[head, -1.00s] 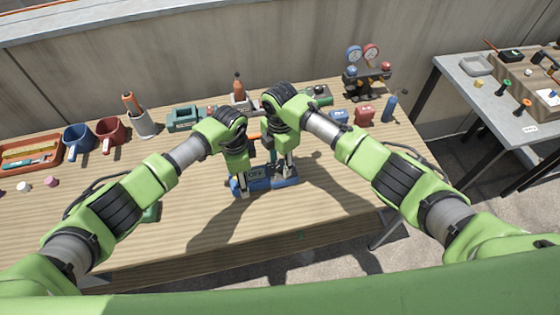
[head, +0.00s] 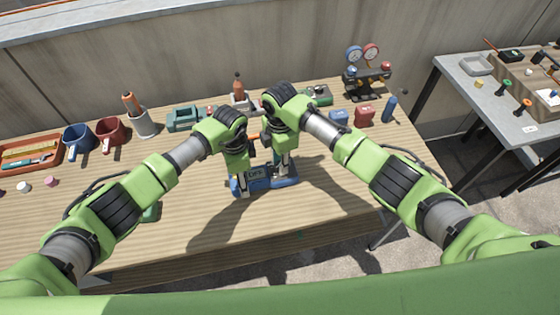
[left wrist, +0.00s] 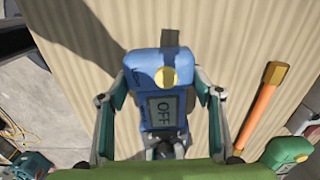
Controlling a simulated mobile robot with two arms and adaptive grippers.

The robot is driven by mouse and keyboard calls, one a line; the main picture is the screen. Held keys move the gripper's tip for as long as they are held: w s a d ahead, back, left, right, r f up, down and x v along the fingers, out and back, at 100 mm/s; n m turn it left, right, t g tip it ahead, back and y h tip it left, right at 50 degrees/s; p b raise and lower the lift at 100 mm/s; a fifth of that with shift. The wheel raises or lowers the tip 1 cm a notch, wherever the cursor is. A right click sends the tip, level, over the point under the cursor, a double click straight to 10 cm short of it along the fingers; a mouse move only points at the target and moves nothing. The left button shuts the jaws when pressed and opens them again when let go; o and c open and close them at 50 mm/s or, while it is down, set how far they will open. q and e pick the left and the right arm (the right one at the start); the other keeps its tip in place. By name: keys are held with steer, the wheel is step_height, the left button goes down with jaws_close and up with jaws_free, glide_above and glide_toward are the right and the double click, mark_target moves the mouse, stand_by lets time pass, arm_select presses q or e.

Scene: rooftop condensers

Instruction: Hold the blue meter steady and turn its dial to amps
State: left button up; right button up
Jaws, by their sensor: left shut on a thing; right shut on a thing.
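The blue meter (head: 262,184) lies flat near the middle of the wooden table. My left gripper (head: 242,182) is shut on its left part. In the left wrist view the meter (left wrist: 147,68) lies between the left fingers (left wrist: 163,108), its screen reads OFF (left wrist: 166,112), and a yellow round dial (left wrist: 167,77) sits beyond the screen. My right gripper (head: 281,168) points down at the meter's right part, where the dial is, and is shut. Its fingertip contact is hidden in the head view.
An orange screwdriver-like tool (left wrist: 263,103) lies beside the meter. Mugs (head: 110,133), a pen pot (head: 142,122), a green case (head: 184,117) and a gauge stand (head: 367,78) line the back. The table front (head: 310,220) is clear.

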steer(key=m, duration=1.2)
steer(key=shift+m, duration=0.3)
steer(key=m, duration=0.4)
steer(key=shift+m, duration=2.6)
steer(key=o, duration=1.1)
steer(key=shift+r, duration=0.1)
